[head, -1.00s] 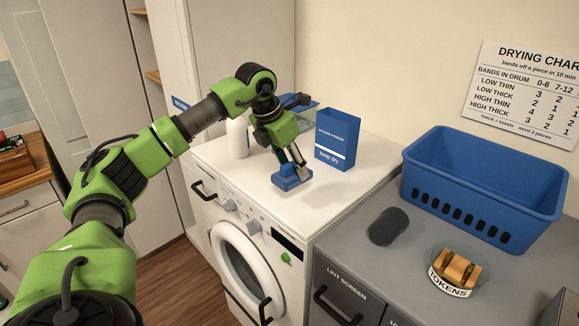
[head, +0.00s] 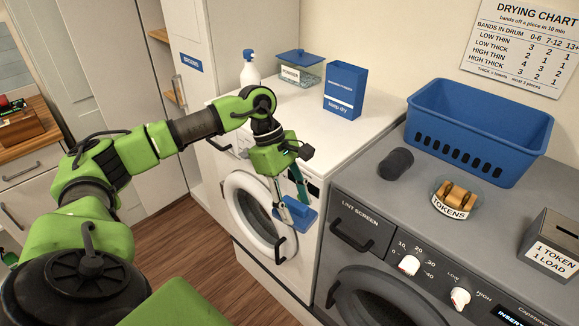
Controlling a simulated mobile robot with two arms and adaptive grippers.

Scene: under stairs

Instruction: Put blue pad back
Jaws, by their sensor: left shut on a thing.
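The blue pad (head: 300,217) is a small blue block with a raised grip. My left gripper (head: 290,207) is shut on it. In the head view the pad appears in front of the white washing machine (head: 262,178), near the right side of its round door. The fingers hide part of the pad, and I cannot tell its exact distance from the machine's front. My right gripper is not in view.
The grey dryer (head: 350,180) carries a blue basket (head: 480,135), a dark roll (head: 396,162), a token bowl (head: 453,202) and a token box (head: 552,245).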

